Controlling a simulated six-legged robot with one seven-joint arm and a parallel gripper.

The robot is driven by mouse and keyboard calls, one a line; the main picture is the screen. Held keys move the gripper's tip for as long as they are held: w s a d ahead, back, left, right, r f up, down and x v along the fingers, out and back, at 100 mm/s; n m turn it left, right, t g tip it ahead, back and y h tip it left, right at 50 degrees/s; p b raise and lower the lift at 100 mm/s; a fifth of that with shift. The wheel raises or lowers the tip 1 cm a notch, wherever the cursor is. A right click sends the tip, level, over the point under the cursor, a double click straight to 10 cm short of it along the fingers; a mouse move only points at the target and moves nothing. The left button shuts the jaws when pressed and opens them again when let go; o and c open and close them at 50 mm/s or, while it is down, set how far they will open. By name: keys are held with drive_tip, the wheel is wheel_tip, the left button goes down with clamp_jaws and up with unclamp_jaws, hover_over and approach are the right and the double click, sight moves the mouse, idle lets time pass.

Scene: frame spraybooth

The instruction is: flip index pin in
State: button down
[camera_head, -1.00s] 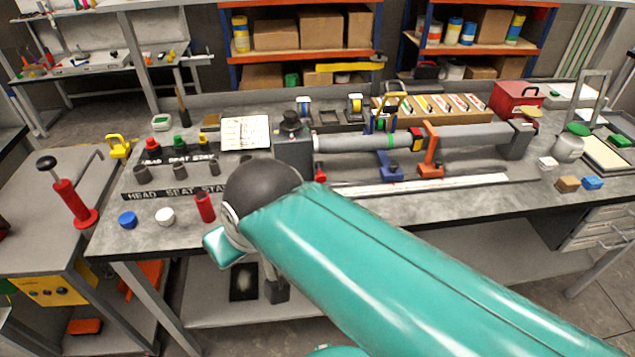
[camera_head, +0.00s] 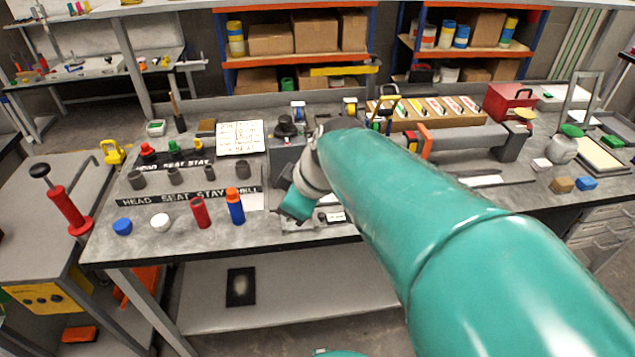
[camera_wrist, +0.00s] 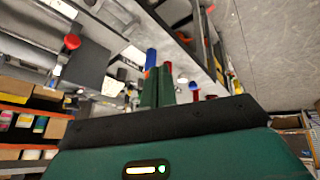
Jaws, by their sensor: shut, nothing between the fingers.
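A red knob (camera_wrist: 72,42) on the side of a grey block (camera_wrist: 82,72) shows in the wrist view; it may be the index pin, but I cannot tell. The block also shows in the head view (camera_head: 285,150), at the left end of a grey horizontal tube (camera_head: 462,140), and my arm hides the knob there. My gripper (camera_head: 292,210) is just in front of the block, over the bench's front part. In the wrist view its green fingers (camera_wrist: 158,84) are close together and hold nothing. They are apart from the red knob.
A blue tube with an orange top (camera_head: 235,207) and a red tube (camera_head: 200,212) stand left of my gripper. A white sheet (camera_head: 240,138) lies behind. My arm covers the bench's middle.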

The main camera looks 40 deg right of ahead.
drive_tip(key=s+d+f+n+t, duration=0.1)
drive_tip(key=s+d+n, duration=0.1)
drive_tip(key=d, duration=1)
drive_tip(key=shift+d+n+h, duration=0.2)
drive_tip(key=shift+n+h, duration=0.2)
drive_tip(key=shift+n, duration=0.3)
drive_tip(key=shift+f, duration=0.15)
drive_tip(key=x, duration=0.3)
drive_tip(key=w+d+x, duration=0.1)
drive_tip(key=x, duration=0.3)
drive_tip(key=r+x, duration=0.1)
drive_tip(key=x, duration=0.3)
drive_tip(key=shift+w+d, duration=0.35)
drive_tip(key=shift+d, duration=0.05)
drive_tip(key=shift+w+d+r, duration=0.1)
drive_tip(key=shift+w+d, duration=0.25)
drive_tip(key=shift+w, duration=0.15)
drive_tip(key=shift+w+d, duration=0.65)
drive_tip(key=shift+w, duration=0.25)
